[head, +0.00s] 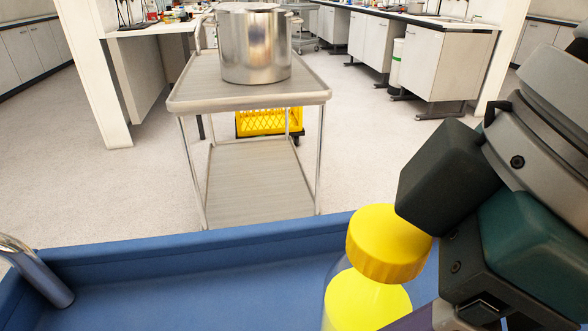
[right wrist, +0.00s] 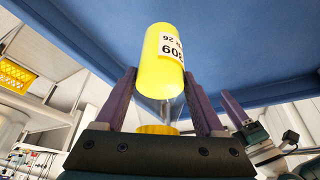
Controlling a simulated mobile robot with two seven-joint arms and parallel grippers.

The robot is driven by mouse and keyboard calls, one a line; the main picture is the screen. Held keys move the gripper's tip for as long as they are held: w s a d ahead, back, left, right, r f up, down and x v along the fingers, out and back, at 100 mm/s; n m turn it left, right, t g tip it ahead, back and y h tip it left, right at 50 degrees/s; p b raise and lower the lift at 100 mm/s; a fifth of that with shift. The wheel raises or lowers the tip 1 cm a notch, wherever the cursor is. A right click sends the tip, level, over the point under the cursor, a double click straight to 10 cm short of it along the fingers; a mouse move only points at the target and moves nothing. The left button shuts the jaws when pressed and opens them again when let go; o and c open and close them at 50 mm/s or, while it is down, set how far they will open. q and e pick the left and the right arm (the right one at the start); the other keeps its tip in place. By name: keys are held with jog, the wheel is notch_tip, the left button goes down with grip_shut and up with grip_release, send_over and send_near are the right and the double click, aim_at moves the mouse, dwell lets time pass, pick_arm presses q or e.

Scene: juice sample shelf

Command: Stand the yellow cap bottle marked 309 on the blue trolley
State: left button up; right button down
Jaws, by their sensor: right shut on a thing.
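The bottle has a ribbed yellow cap (head: 388,243) and bright yellow contents (head: 366,303); its lower end is cut off in the head view. In the right wrist view the bottle (right wrist: 160,75) appears cap-down, with a white label (right wrist: 170,45) whose upside-down number is partly turned away. My right gripper (right wrist: 158,104) is shut on the bottle, one purple finger on each side near the cap. The bottle is in front of the blue trolley (head: 200,290) bed in the head view; I cannot tell whether its base touches. A third purple finger (right wrist: 236,110), apparently my left gripper's, shows in the right wrist view.
A grey metal cart (head: 180,95) with a steel pot (head: 255,45) stands beyond the trolley. A yellow crate (head: 268,121) lies under or behind it. The trolley has a raised rim (head: 200,243) and a metal handle (head: 35,270) at left. Its visible middle is clear.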

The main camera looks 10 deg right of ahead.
pick_arm(q)
notch_tip(320, 180, down, 3)
jog(key=shift+r+b, duration=0.2)
jog(key=shift+b, duration=0.85)
pick_arm(e)
notch_tip(320, 180, down, 7)
jog(key=shift+f, duration=0.1)
pick_arm(q)
jog(key=shift+a, duration=0.1)
pick_arm(e)
grip_release()
pick_arm(q)
notch_tip(320, 180, up, 4)
jog(key=p, duration=0.4)
jog(key=shift+r, duration=0.15)
jog(key=shift+r+p, duration=0.2)
jog(key=shift+p, duration=0.2)
pick_arm(e)
jog(key=v, duration=1.2)
